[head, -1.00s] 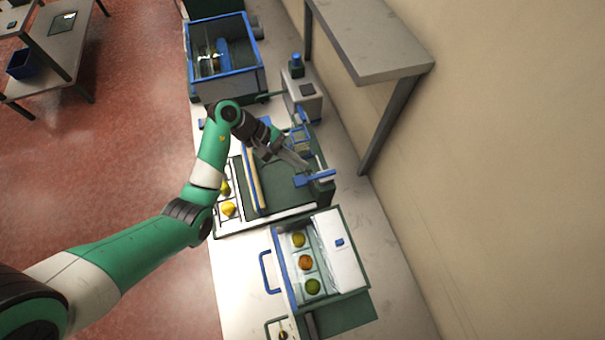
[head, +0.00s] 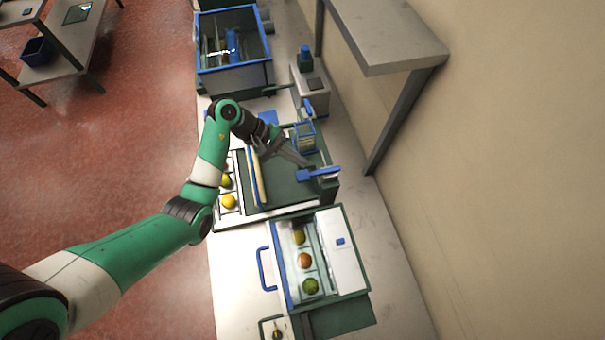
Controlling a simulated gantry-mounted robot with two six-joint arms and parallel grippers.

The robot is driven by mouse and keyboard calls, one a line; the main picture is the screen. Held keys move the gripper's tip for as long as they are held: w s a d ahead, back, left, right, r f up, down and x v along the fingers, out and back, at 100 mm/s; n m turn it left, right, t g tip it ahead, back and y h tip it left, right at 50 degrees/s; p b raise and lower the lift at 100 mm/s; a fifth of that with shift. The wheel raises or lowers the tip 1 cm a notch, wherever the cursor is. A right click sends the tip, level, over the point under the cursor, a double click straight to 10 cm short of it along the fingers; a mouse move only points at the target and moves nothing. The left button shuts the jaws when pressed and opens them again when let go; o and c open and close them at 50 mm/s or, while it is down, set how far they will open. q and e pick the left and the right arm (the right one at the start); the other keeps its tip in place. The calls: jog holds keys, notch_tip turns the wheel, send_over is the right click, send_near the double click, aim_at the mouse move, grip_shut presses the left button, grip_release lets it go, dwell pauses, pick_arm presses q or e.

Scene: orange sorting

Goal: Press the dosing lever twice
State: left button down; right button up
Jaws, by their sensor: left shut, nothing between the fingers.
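A blue bar (head: 318,175), which looks like the dosing lever, sits at the right end of a dark green station (head: 285,190) on the bench. My left gripper (head: 309,166) reaches over this station from the left. Its fingers are shut and empty, with the tips just behind the blue bar in the picture. I cannot tell whether the tips touch the bar. My right gripper is not in view.
A blue-framed holder (head: 305,138) stands close behind the gripper. A grey device (head: 310,93) with a blue top is farther back. A lidded box (head: 350,260) with fruit stands in front, and a blue-rimmed crate (head: 265,75) behind. A shelf (head: 390,45) overhangs the right.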

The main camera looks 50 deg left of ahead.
aim_at(301, 174)
pick_arm(q)
jog(key=shift+f+b, duration=1.55)
jog(key=shift+f, duration=0.8)
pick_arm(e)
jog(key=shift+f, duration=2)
pick_arm(q)
jog(key=shift+f, duration=0.1)
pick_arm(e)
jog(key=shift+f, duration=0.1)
pick_arm(q)
jog(key=shift+f+b, duration=0.3)
jog(key=shift+b, duration=0.15)
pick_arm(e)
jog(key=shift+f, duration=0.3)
pick_arm(q)
jog(key=shift+f+b, duration=1.3)
jog(key=shift+f, duration=0.15)
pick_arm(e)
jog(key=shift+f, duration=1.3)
pick_arm(q)
jog(key=shift+r, duration=0.1)
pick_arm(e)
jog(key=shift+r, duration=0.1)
pick_arm(q)
jog(key=shift+r+p, duration=1.45)
jog(key=shift+r, duration=0.35)
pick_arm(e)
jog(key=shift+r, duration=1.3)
